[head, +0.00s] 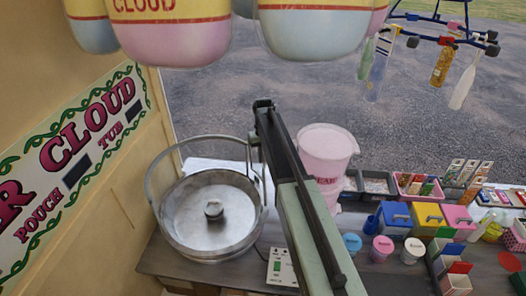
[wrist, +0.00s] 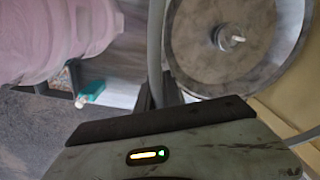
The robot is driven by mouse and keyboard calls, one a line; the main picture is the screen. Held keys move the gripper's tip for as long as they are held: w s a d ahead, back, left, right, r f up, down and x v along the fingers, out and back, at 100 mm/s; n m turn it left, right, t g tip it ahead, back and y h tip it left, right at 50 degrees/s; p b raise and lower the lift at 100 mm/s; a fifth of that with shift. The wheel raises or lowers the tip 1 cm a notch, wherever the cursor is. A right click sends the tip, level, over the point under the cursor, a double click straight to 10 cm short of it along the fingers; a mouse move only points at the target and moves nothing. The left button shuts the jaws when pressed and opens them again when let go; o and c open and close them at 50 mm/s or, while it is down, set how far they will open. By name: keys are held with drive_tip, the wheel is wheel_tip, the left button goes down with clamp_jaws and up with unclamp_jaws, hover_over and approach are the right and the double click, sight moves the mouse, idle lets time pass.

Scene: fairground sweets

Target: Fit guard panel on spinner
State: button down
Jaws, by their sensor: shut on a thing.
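The spinner (head: 190,238) is a round silver metal bowl with a small knobbed head (head: 213,209) at its centre, on the counter. The guard panel (head: 169,157) shows as a thin grey hoop-shaped frame, arching upright over the bowl's far side. Its lower ends come down by the bowl's rim; whether they are seated is unclear. My gripper (head: 256,140) is shut on the frame's upper right, beside and above the bowl. In the wrist view, a grey bar of the panel (wrist: 156,45) runs into my gripper (wrist: 158,98), left of the spinner bowl (wrist: 190,65). My arm hides part of the counter.
A pink tub (head: 326,150) stands right of my arm. Lidded boxes (head: 396,215), small pots (head: 382,246) and trays fill the counter's right side. A switch box (head: 281,267) sits at the front. Large tubs (head: 315,35) hang above. A sign wall (head: 75,150) is at left.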

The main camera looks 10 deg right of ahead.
sight(260, 168)
drive_tip(key=shift+w, duration=0.15)
wheel_tip(260, 168, down, 6)
drive_tip(key=b, duration=0.6)
drive_tip(key=shift+d+f, duration=0.1)
drive_tip(key=shift+f, duration=0.1)
drive_tip(key=shift+r, duration=0.1)
drive_tip(key=shift+a, duration=0.45)
drive_tip(key=shift+f+b, duration=0.4)
drive_tip(key=shift+b, duration=0.2)
idle(0.7)
drive_tip(key=c, duration=0.9)
unclamp_jaws()
drive_tip(key=shift+o, duration=0.2)
